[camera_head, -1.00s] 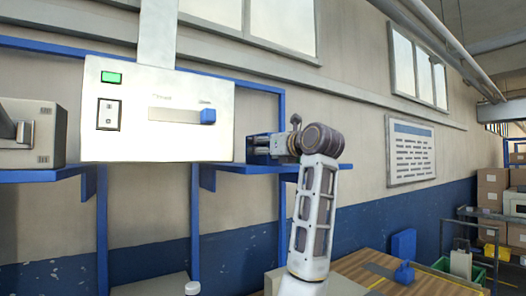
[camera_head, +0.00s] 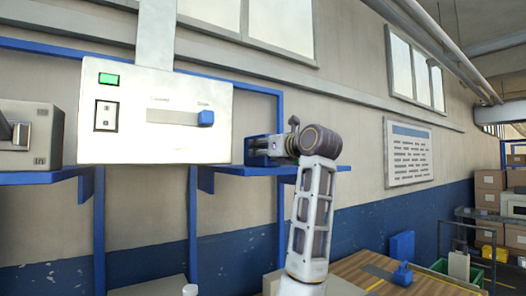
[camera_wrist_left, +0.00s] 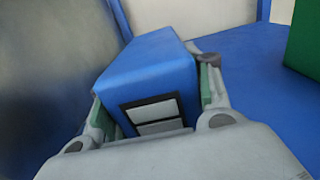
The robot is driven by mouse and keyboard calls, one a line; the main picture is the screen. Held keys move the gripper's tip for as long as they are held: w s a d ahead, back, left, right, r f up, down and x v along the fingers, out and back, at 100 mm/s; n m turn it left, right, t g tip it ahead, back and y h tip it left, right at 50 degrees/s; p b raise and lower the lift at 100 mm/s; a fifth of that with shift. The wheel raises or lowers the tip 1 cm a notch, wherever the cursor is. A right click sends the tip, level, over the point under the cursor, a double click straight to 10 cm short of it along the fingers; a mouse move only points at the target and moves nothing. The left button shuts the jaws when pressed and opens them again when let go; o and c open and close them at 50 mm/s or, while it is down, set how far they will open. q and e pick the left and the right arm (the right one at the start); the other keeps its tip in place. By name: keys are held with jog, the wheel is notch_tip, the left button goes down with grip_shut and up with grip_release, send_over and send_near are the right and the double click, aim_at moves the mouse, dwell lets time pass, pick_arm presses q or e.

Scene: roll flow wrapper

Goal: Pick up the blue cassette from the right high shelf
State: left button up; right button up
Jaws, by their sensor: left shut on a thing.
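The blue cassette (camera_wrist_left: 150,70) is a box with a dark-framed pale label on its near end, seen in the left wrist view. My left gripper (camera_wrist_left: 152,88) is shut on it, one finger against each side. In the head view the left gripper (camera_head: 272,147) is at the blue right high shelf (camera_head: 328,170), just right of the white control panel. I cannot tell whether the cassette touches the shelf. My right gripper is not in view.
The white panel (camera_head: 150,140) with a green button stands close left of the gripper. A green object (camera_wrist_left: 304,40) is on the blue surface to the right in the wrist view. Below is a wooden table (camera_head: 350,270) with a blue item (camera_head: 402,275).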

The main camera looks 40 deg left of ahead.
pick_arm(q)
jog(key=shift+r, duration=1.15)
notch_tip(320, 180, up, 6)
jog(key=shift+f, duration=0.2)
jog(key=shift+r, duration=1.1)
jog(key=shift+p, duration=0.3)
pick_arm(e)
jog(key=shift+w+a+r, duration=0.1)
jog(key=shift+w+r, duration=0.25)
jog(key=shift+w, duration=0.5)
